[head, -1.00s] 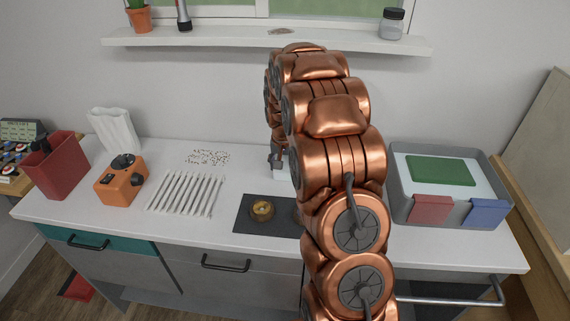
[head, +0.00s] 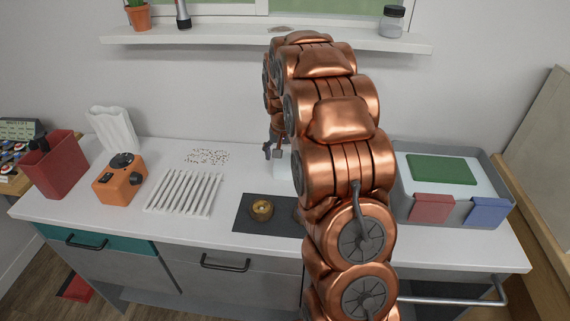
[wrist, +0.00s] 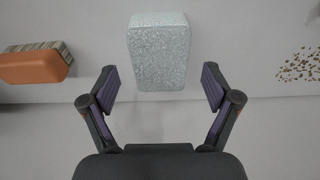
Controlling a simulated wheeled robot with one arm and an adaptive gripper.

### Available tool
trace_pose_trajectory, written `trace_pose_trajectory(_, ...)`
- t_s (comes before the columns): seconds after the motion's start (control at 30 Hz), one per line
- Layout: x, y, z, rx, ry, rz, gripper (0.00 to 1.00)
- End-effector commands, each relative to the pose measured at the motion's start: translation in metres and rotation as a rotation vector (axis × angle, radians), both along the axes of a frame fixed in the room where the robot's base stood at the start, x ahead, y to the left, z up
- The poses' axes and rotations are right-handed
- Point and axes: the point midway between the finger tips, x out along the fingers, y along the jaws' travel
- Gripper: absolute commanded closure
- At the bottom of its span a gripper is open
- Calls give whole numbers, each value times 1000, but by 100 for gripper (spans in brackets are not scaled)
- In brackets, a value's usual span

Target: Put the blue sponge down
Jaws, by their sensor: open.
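The blue sponge (wrist: 158,52) is a pale, bluish, speckled block. In the wrist view it lies ahead of my gripper (wrist: 157,88), whose two fingers are spread wide with nothing between the tips. In the head view the sponge (head: 283,166) shows as a small pale block on the counter towards the wall. My gripper (head: 271,149) is just above and left of it there, partly hidden by my copper arm. The arm also covers the sponge's right side.
An orange block with a striped side (wrist: 35,65) lies beside the sponge in the wrist view. Scattered crumbs (head: 207,156), a white slatted rack (head: 184,192), a dark mat (head: 245,219) with a brass piece and a grey tray (head: 403,211) occupy the counter.

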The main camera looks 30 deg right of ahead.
Motion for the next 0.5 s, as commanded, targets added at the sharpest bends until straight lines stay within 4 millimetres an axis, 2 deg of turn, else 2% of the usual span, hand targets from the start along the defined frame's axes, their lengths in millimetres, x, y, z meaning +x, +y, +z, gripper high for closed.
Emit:
trace_pose_trajectory(0.1, -2, 2, 24, -2, -7, 0, 12)
trace_pose_trajectory(0.3, -6, 6, 58, -2, -5, 0, 12)
trace_pose_trajectory(0.5, -9, 8, 77, -1, -2, 0, 12)
